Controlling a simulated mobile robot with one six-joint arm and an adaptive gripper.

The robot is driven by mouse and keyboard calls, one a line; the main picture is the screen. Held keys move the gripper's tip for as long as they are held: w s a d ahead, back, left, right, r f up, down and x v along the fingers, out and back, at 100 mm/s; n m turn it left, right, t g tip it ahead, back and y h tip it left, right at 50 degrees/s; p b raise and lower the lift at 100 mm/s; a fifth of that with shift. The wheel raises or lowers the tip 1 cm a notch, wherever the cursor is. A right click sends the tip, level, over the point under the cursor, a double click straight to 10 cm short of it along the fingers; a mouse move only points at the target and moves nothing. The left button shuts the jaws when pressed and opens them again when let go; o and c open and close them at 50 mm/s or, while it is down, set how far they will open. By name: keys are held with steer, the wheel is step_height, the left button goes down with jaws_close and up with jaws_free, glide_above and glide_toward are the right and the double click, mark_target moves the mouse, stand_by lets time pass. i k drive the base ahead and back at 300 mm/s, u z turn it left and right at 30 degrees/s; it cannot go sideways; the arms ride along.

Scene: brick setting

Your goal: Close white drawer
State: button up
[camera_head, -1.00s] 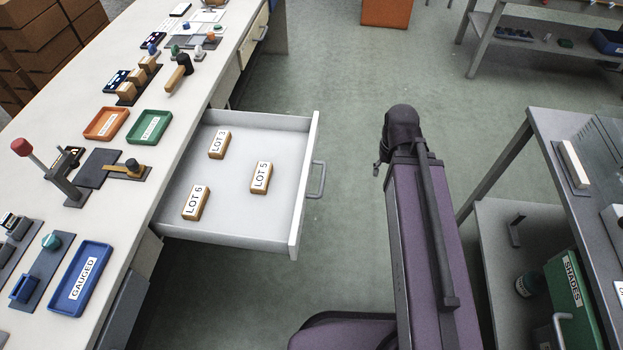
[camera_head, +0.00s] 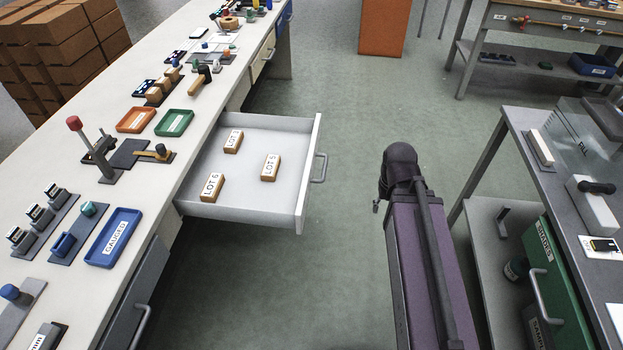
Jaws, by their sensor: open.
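The white drawer (camera_head: 252,133) stands pulled out of the left workbench (camera_head: 165,153), toward the aisle. Its front panel (camera_head: 309,172) faces right and carries a grey bar handle (camera_head: 319,168). Three wooden blocks with white labels lie inside: LOT 3 (camera_head: 233,141), LOT 5 (camera_head: 270,168) and LOT 6 (camera_head: 212,187). My purple and dark arm stands to the right of the drawer, with floor between it and the handle.
The bench top holds an orange tray (camera_head: 136,120), a green tray (camera_head: 174,123), a blue tray (camera_head: 113,238) and small tools. Grey floor (camera_head: 300,265) is free around the drawer front. A grey table (camera_head: 527,172) with a green SHADES box (camera_head: 552,262) stands close on the right. An orange cabinet (camera_head: 382,27) stands far back.

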mark_target(243, 197)
steer(key=u, duration=0.1)
steer(key=k, duration=0.25)
steer(key=z, duration=0.3)
steer(key=i, duration=1.05)
steer(key=u, duration=1)
